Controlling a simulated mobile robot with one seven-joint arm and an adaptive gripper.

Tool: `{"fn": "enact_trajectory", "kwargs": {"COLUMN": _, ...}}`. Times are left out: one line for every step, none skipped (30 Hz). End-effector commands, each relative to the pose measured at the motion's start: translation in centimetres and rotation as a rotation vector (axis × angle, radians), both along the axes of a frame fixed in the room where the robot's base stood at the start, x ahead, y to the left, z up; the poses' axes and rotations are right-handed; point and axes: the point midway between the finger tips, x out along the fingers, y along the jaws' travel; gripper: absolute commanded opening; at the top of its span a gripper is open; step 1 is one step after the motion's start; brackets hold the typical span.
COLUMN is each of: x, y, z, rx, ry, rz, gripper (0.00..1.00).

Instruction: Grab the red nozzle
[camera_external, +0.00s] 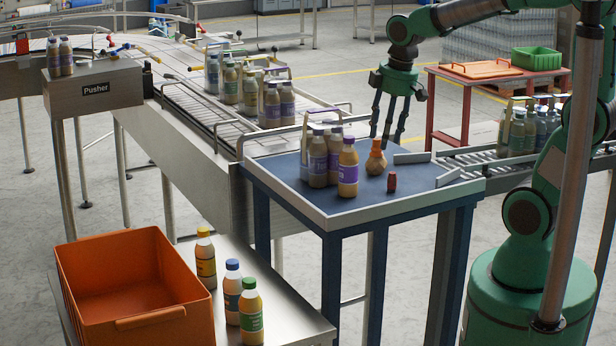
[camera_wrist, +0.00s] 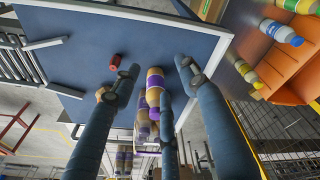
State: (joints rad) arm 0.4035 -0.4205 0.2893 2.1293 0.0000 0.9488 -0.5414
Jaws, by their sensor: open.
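The red nozzle (camera_external: 391,182) is a small red piece standing on the blue table top (camera_external: 300,187), right of the bottles. In the wrist view the red nozzle (camera_wrist: 115,61) shows on the blue surface, just beyond the tip of the left finger. My gripper (camera_external: 389,138) is open and empty, with its fingers pointing down above the back of the table.
An orange-brown flask-shaped piece (camera_external: 376,160) stands just behind the nozzle. Several purple-labelled bottles (camera_external: 348,170) stand left of it. Light grey bars (camera_external: 411,158) lie to the right. An orange crate (camera_external: 130,280) and loose bottles (camera_external: 250,312) stand on a lower bench at front left.

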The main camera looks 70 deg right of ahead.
Motion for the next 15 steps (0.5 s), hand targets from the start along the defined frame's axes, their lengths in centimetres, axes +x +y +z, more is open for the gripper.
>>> {"fn": "enact_trajectory", "kwargs": {"x": 0.4, "y": -2.0, "z": -0.1, "rx": 0.005, "ry": 0.029, "rz": 0.001, "gripper": 0.43}}
{"fn": "enact_trajectory", "kwargs": {"x": 0.5, "y": -3.0, "z": -0.4, "rx": 0.008, "ry": 0.043, "rz": 0.006, "gripper": 0.43}}
{"fn": "enact_trajectory", "kwargs": {"x": 0.7, "y": -4.3, "z": -0.7, "rx": 0.012, "ry": 0.062, "rz": 0.016, "gripper": 0.43}}
{"fn": "enact_trajectory", "kwargs": {"x": 0.8, "y": -5.4, "z": -1.0, "rx": 0.015, "ry": 0.075, "rz": 0.021, "gripper": 0.43}}
{"fn": "enact_trajectory", "kwargs": {"x": 0.9, "y": -6.4, "z": -1.3, "rx": 0.019, "ry": 0.087, "rz": 0.028, "gripper": 0.43}}
{"fn": "enact_trajectory", "kwargs": {"x": 1.0, "y": -7.7, "z": -1.8, "rx": 0.025, "ry": 0.104, "rz": 0.036, "gripper": 0.43}}
{"fn": "enact_trajectory", "kwargs": {"x": 0.9, "y": -8.6, "z": -2.1, "rx": 0.029, "ry": 0.115, "rz": 0.043, "gripper": 0.43}}
{"fn": "enact_trajectory", "kwargs": {"x": 0.9, "y": -9.5, "z": -2.4, "rx": 0.034, "ry": 0.125, "rz": 0.048, "gripper": 0.43}}
{"fn": "enact_trajectory", "kwargs": {"x": 0.9, "y": -10.5, "z": -2.8, "rx": 0.04, "ry": 0.138, "rz": 0.056, "gripper": 0.43}}
{"fn": "enact_trajectory", "kwargs": {"x": 0.8, "y": -11.3, "z": -3.1, "rx": 0.044, "ry": 0.146, "rz": 0.061, "gripper": 0.43}}
{"fn": "enact_trajectory", "kwargs": {"x": 0.7, "y": -11.9, "z": -3.4, "rx": 0.049, "ry": 0.154, "rz": 0.066, "gripper": 0.43}}
{"fn": "enact_trajectory", "kwargs": {"x": 0.6, "y": -12.7, "z": -3.7, "rx": 0.053, "ry": 0.161, "rz": 0.072, "gripper": 0.43}}
{"fn": "enact_trajectory", "kwargs": {"x": 0.6, "y": -13.2, "z": -3.9, "rx": 0.057, "ry": 0.166, "rz": 0.076, "gripper": 0.43}}
{"fn": "enact_trajectory", "kwargs": {"x": 0.5, "y": -13.6, "z": -4.2, "rx": 0.061, "ry": 0.172, "rz": 0.079, "gripper": 0.43}}
{"fn": "enact_trajectory", "kwargs": {"x": 0.4, "y": -14.0, "z": -4.4, "rx": 0.064, "ry": 0.177, "rz": 0.083, "gripper": 0.43}}
